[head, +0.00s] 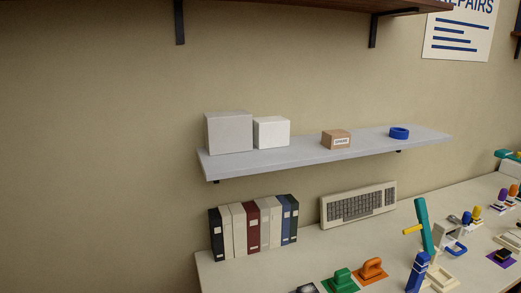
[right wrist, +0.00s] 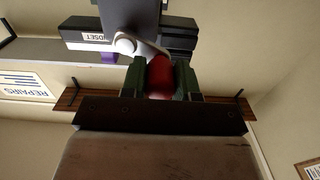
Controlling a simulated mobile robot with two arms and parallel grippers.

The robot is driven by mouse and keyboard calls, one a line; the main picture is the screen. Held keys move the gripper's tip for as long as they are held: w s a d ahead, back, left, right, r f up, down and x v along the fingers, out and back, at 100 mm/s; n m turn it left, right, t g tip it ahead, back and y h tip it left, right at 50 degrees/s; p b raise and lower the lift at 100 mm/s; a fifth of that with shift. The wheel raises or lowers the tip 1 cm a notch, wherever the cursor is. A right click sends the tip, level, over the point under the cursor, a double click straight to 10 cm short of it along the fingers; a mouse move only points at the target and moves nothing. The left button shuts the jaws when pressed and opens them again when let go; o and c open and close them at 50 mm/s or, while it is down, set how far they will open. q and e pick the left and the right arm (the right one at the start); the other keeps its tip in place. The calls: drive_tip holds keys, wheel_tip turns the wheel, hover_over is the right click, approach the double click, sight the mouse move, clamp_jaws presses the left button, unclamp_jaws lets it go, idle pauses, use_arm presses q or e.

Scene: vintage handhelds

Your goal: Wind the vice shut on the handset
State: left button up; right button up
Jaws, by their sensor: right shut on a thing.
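In the right wrist view, my right gripper (right wrist: 160,80) is shut on the red handle grip (right wrist: 158,76), with one green finger on each side of it. A pale crank arm (right wrist: 146,46) runs from the grip to a round hub (right wrist: 125,43) on the vice (right wrist: 130,14). The vice shows as a grey body with dark blocks on both sides. A white label (right wrist: 85,36) on the left block reads in part "NDSET", upside down. I cannot make out the handset itself or the jaw gap. My left gripper is in neither view.
In the head view, the bench (head: 320,243) holds binders (head: 252,228), a keyboard (head: 358,205), a teal lever tool (head: 424,225), and green (head: 341,280) and orange (head: 371,269) items. A wall shelf (head: 300,158) with boxes hangs above. A purple piece (right wrist: 109,58) shows beside the crank.

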drive_tip(key=shift+a+f, duration=0.1)
drive_tip(key=shift+f, duration=0.35)
idle(0.7)
drive_tip(key=o, duration=0.8)
drive_tip(key=shift+s, duration=0.15)
drive_tip(key=p+v, duration=0.1)
drive_tip(key=v, duration=0.5)
drive_tip(key=shift+s+p, duration=0.4)
drive_tip(key=shift+f, duration=0.1)
